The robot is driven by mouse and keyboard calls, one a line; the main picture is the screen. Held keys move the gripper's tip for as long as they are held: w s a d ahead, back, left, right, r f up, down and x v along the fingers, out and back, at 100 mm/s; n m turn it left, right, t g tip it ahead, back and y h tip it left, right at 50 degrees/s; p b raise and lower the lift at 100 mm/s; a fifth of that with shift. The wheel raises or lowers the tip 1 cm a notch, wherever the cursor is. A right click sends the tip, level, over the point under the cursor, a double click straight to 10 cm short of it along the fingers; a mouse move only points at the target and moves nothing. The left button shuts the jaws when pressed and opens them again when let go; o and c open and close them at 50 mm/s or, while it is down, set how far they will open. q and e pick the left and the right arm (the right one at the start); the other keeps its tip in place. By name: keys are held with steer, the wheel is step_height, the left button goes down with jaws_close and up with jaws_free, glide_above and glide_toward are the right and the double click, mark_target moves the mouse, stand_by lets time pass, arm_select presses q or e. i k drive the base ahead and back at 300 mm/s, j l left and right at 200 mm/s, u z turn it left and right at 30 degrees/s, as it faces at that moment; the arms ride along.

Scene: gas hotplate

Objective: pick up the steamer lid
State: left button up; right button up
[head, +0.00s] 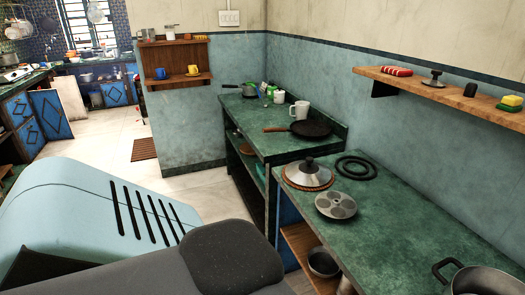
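A silver domed lid with a black knob, which looks like the steamer lid (318,179), lies on a round brown woven mat (290,183) near the left end of the green counter. It sits knob up. Neither of my grippers is in view.
A black ring (356,158) lies behind the lid, against the wall side. A pot (480,280) stands at the counter's near right. A dark pan (312,130) is on the farther counter. A wall shelf (440,92) overhangs the right. The counter's middle (400,220) is clear.

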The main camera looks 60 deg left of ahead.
mark_target(307, 173)
steer(key=u, duration=0.4)
steer(key=i+l+u, duration=0.1)
steer(key=u, duration=0.7)
steer(key=l+u, duration=0.15)
steer(key=u, duration=0.25)
steer(key=l+z, duration=0.2)
steer(key=z, duration=0.15)
steer(key=l+z, duration=0.5)
steer(key=z, duration=0.25)
steer(key=j+z, duration=0.15)
steer(key=z, duration=0.2)
steer(key=j+z, duration=0.15)
steer(key=z, duration=0.15)
steer(key=j+z, duration=0.15)
steer(key=z, duration=0.2)
steer(key=k+j+z, duration=0.15)
steer(key=j, duration=0.15)
steer(key=j+z, duration=0.2)
steer(key=k+j+z, duration=0.15)
steer(key=j, duration=0.2)
